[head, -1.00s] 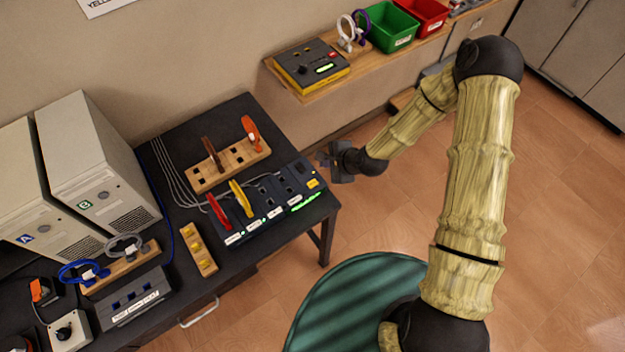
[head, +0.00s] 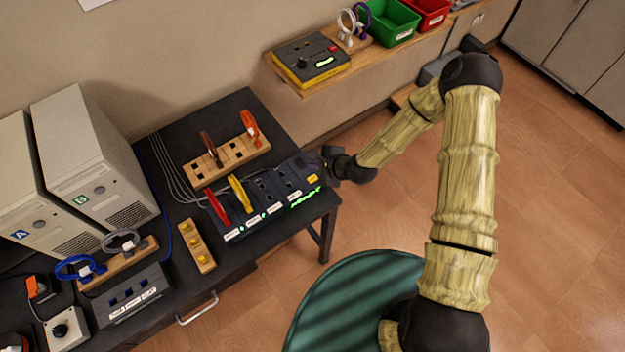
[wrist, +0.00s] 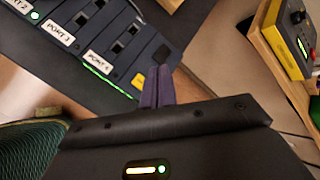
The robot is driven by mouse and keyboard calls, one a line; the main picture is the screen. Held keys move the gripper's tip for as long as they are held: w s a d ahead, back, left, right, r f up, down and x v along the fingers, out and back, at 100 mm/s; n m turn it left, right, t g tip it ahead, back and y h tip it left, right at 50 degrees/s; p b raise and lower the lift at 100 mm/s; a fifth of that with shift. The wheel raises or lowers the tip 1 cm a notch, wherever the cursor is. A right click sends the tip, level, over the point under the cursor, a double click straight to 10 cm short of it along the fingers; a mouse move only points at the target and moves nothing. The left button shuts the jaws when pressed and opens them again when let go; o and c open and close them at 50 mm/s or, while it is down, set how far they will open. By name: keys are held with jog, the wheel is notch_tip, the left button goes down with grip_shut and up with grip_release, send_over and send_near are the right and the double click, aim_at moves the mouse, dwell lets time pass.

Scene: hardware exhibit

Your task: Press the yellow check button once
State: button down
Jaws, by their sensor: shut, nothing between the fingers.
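The yellow check button (head: 313,179) sits at the right end of the dark port panel (head: 262,222) on the black desk. In the wrist view the button (wrist: 138,81) is a small yellow square just left of my fingertips. My gripper (head: 329,158) is shut and empty, at the panel's right end, just beyond the button in the head view. In the wrist view the shut fingers (wrist: 155,75) point at the panel's end beside the button. I cannot tell whether they touch the panel. A green light strip (wrist: 105,84) glows on the panel's front edge.
Red (head: 219,208) and yellow (head: 241,194) plugs stand in the panel's left ports. A wooden block (head: 227,160) with brown and orange plugs lies behind it. A wall shelf (head: 310,88) holds another yellow-and-black device (head: 311,61). Floor right of the desk is clear.

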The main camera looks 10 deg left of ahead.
aim_at(316, 180)
jog(key=shift+f+b, duration=1.7)
jog(key=shift+f, duration=1.05)
jog(key=shift+f+b, duration=0.4)
jog(key=shift+f+b, duration=0.35)
jog(key=shift+f, duration=0.1)
dwell(0.4)
jog(key=shift+r, duration=0.15)
jog(key=shift+r+p, duration=0.6)
jog(key=shift+r, duration=0.15)
jog(key=shift+r+p, duration=1.8)
jog(key=shift+r, duration=0.75)
